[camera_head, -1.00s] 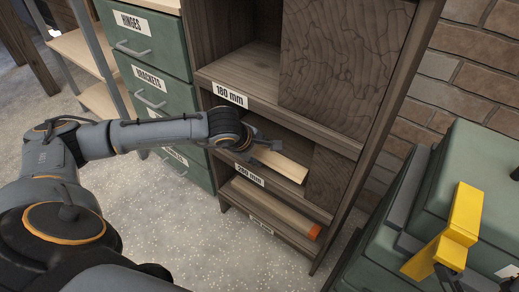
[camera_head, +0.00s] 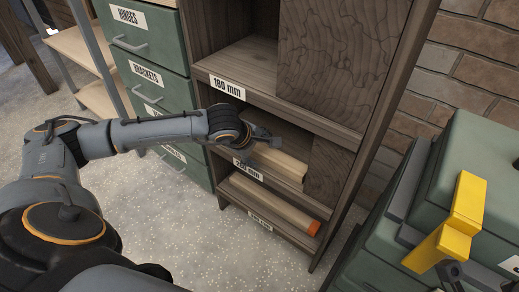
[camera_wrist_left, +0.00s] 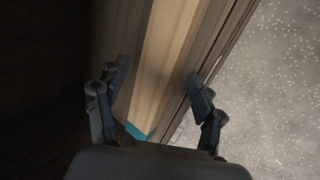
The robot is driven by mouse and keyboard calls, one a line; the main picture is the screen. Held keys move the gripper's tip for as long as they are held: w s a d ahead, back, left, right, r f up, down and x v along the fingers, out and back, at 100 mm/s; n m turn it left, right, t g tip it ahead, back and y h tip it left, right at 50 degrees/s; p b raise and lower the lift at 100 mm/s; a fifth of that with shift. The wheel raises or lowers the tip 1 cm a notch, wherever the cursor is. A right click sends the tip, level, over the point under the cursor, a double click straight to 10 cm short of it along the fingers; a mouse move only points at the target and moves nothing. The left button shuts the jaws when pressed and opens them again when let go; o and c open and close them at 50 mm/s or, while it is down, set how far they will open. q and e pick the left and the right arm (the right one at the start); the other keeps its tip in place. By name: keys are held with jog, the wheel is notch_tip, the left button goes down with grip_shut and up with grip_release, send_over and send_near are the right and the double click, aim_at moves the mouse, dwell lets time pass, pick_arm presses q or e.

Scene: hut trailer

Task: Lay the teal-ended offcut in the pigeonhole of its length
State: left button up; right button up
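The teal-ended offcut is a pale wooden bar (camera_head: 285,165) in the middle pigeonhole of the wooden rack. Its teal end (camera_wrist_left: 140,131) shows only in the left wrist view, close to the palm. My left gripper (camera_head: 265,139) is at the front of that pigeonhole. In the wrist view its fingers (camera_wrist_left: 160,83) stand apart on either side of the bar, with gaps visible, so it looks open. The label under this pigeonhole (camera_head: 247,168) is partly hidden and hard to read. The label above reads 180 mm (camera_head: 227,87).
An orange-ended bar (camera_head: 275,204) lies in the bottom pigeonhole. Sliding-style wooden panels (camera_head: 330,60) cover the right of the rack. Green drawers (camera_head: 150,62) stand left; green cases (camera_head: 470,150) with a yellow piece (camera_head: 462,215) stand right. Speckled floor is clear in front.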

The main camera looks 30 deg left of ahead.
pick_arm(q)
jog(key=v, duration=1.2)
jog(key=shift+s, duration=0.15)
